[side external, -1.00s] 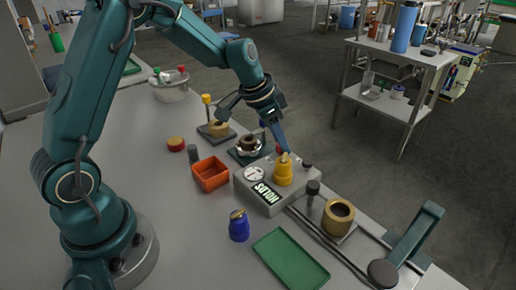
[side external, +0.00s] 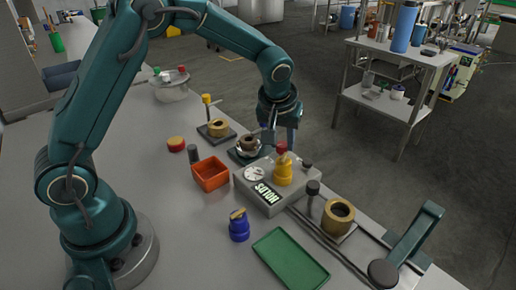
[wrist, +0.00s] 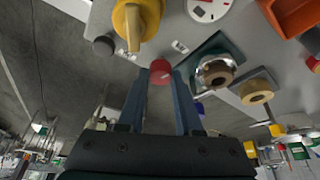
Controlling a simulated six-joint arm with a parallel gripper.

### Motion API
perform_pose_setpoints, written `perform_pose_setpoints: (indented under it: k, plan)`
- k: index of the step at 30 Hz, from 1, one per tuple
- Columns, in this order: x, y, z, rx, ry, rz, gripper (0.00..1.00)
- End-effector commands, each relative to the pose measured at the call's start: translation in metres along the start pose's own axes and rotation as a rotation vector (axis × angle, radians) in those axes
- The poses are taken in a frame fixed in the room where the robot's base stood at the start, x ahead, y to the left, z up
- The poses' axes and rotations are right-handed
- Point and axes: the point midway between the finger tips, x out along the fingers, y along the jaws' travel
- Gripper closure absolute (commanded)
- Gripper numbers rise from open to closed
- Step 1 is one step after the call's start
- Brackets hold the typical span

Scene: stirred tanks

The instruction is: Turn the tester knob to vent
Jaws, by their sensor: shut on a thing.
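The tester is a grey box (side external: 262,205) with a round dial (side external: 256,174) and a lit display (side external: 265,194) reading HOLDS. A yellow valve-like piece (side external: 283,172) stands upright on it and shows at the top of the wrist view (wrist: 135,22). A red knob (side external: 282,147) is at the tester's far side. In the wrist view the red knob (wrist: 160,72) sits between the two blue fingertips. My gripper (wrist: 161,78) is shut on it. The fingers partly hide the knob's sides. Small labels (wrist: 180,46) lie near it, too small to read.
An orange bin (side external: 210,174) is left of the tester. A blue piece (side external: 239,226) and a green tray (side external: 290,260) are in front. Brass pieces on dark plates (side external: 217,129) stand behind left. A brass ring (side external: 338,216) and rails lie to the right.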

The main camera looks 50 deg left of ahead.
Motion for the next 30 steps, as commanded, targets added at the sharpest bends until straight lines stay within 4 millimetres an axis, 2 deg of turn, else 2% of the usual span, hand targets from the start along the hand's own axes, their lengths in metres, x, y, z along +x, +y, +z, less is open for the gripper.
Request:
perform_pose_setpoints:
  k: [12, 30]
  plan:
    - [0.0, 0.0017, -0.0003, -0.199, 0.0, -0.08, 1.0]
    - [0.0002, 0.0017, 0.0004, -0.236, -0.003, -0.094, 1.0]
